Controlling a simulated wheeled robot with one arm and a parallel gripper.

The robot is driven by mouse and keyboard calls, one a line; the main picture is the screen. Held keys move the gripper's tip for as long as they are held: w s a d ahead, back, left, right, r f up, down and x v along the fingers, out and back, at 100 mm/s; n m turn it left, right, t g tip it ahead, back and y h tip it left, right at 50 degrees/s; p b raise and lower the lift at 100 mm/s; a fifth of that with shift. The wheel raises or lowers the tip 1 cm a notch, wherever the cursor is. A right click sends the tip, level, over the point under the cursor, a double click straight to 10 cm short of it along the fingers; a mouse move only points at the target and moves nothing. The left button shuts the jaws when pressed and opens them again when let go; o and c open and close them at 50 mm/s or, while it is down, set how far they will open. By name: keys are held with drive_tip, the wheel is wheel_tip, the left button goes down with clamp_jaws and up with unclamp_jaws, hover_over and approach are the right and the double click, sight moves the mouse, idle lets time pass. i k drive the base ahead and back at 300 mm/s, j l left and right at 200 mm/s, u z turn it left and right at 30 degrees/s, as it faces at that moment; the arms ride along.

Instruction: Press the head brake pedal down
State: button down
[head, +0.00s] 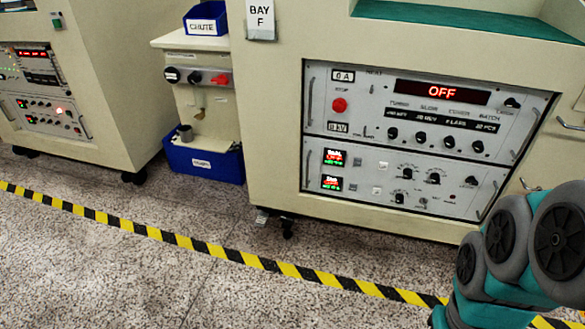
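No part is labelled as the head brake pedal, and I cannot tell for sure which one it is. A small pale grey piece (262,216) sticks out near the floor under the front left corner of the BAY F cabinet (400,222), just left of a black caster (287,229). It is too small to tell whether it is a pedal or whether it is up or down. My teal and grey arm shows at the lower right, in front of the cabinet's lower right part. My gripper is outside the picture.
The cabinet's front panel (322,110) has an OFF display (441,91), a red stop button (339,105) and several knobs. A side stand (196,125) with a blue bin (203,165) stands left of it. Yellow-black floor tape (190,242) crosses open speckled floor.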

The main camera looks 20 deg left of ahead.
sight(261, 221)
drive_tip(key=j, duration=0.45)
drive_tip(key=i+j+u, duration=0.1)
drive_tip(key=j, duration=0.85)
drive_tip(key=i+j+u, duration=0.15)
drive_tip(key=j, duration=0.8)
drive_tip(key=i+j+u, duration=0.1)
drive_tip(key=j, duration=0.35)
drive_tip(key=i+j, duration=0.1)
drive_tip(key=j, duration=0.35)
drive_tip(key=i+j+u, duration=0.1)
drive_tip(key=j, duration=0.35)
